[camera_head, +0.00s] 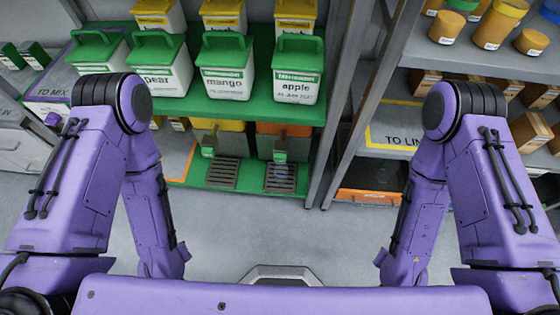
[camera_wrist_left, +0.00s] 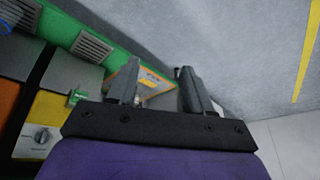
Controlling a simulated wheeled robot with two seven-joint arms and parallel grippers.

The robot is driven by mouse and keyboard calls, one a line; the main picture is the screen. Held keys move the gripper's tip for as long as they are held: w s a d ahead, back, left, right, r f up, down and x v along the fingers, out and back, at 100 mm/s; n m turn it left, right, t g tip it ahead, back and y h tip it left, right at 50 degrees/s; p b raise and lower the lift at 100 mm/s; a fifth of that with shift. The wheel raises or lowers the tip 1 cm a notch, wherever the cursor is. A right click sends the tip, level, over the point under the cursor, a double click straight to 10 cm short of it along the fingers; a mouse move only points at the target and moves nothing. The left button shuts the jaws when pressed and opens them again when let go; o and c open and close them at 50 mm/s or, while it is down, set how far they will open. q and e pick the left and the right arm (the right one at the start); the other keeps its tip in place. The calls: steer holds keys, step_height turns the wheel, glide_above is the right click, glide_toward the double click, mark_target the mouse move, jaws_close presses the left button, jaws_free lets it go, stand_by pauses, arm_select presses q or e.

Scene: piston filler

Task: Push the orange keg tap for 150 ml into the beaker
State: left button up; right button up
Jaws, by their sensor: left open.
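The orange keg (camera_head: 285,128) sits on the lower green shelf below the apple container, with a small green tap (camera_head: 280,155) on its front. A faint, clear shape with bluish marks, perhaps the beaker (camera_head: 280,174), stands on the grate under that tap; its fill level is too small to read. In the left wrist view the orange keg (camera_wrist_left: 8,100) shows only at the left edge. My left gripper (camera_wrist_left: 160,78) is open and empty, apart from the kegs. Both grippers are outside the head view.
A yellow keg (camera_head: 230,126) with its own green tap (camera_head: 208,148) and drip grate (camera_head: 222,174) stands left of the orange one. A grey shelf post (camera_head: 325,110) rises on the right. The grey floor (camera_head: 270,225) in front is clear.

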arm_select(q)
jaws_close()
stand_by(1.4)
